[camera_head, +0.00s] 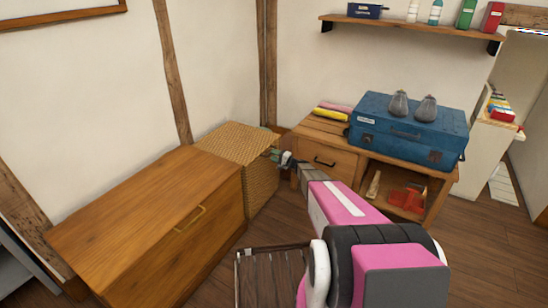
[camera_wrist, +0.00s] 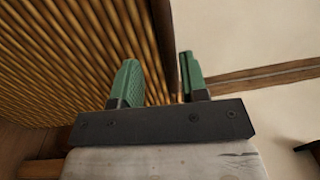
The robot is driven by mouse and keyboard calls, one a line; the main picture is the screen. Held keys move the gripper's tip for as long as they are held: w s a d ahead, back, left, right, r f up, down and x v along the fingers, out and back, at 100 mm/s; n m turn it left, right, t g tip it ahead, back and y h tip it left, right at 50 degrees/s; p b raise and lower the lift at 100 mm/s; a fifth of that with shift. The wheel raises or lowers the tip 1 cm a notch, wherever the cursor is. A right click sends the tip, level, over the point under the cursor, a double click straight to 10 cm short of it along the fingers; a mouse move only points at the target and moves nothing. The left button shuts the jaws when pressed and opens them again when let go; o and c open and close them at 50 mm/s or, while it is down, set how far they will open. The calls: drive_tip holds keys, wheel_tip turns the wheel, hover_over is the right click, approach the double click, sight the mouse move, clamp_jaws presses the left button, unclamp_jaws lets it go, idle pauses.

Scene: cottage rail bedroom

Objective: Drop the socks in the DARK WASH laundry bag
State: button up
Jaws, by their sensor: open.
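My gripper (camera_head: 278,155) is at the right side of a woven wicker hamper (camera_head: 236,146) in the head view, near its upper edge. In the wrist view my gripper (camera_wrist: 158,66) has its two green fingers apart, with nothing visible between them. The ribbed wicker (camera_wrist: 60,60) fills the left of that view, close to the fingers. I cannot tell whether the fingers touch it. I cannot make out any socks or a bag marked DARK WASH in either view.
A wooden chest (camera_head: 150,215) stands left of the hamper. A wooden bench (camera_head: 322,131) to the right carries a blue suitcase (camera_head: 385,118) with two grey objects (camera_head: 398,103) on top. A wall shelf (camera_head: 400,24) holds bottles. Wooden floor (camera_head: 490,235) is clear at the right.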

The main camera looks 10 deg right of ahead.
drive_tip(key=v, duration=1)
drive_tip(key=shift+s+d, duration=0.1)
drive_tip(key=s+a+r+n+g+h, duration=0.2)
drive_tip(key=s+a+r+n+g, duration=0.25)
drive_tip(key=s, duration=0.65)
drive_tip(key=s+a+r+n+g+h, duration=0.1)
drive_tip(key=s+a+r+g+h, duration=0.2)
drive_tip(key=s+a+g, duration=0.5)
drive_tip(key=s+d+r+h, duration=0.2)
drive_tip(key=s+h, duration=0.1)
drive_tip(key=s, duration=0.4)
drive_tip(key=s+d+r+n+h, duration=0.1)
drive_tip(key=s+d+r+h, duration=0.1)
drive_tip(key=s, duration=0.4)
drive_tip(key=s+d+r+n+h, duration=0.1)
drive_tip(key=s+r+h, duration=0.2)
drive_tip(key=s, duration=0.4)
drive_tip(key=shift+s+d+r+t+h, duration=0.35)
drive_tip(key=shift+d+t+h, duration=0.1)
drive_tip(key=shift+h, duration=0.45)
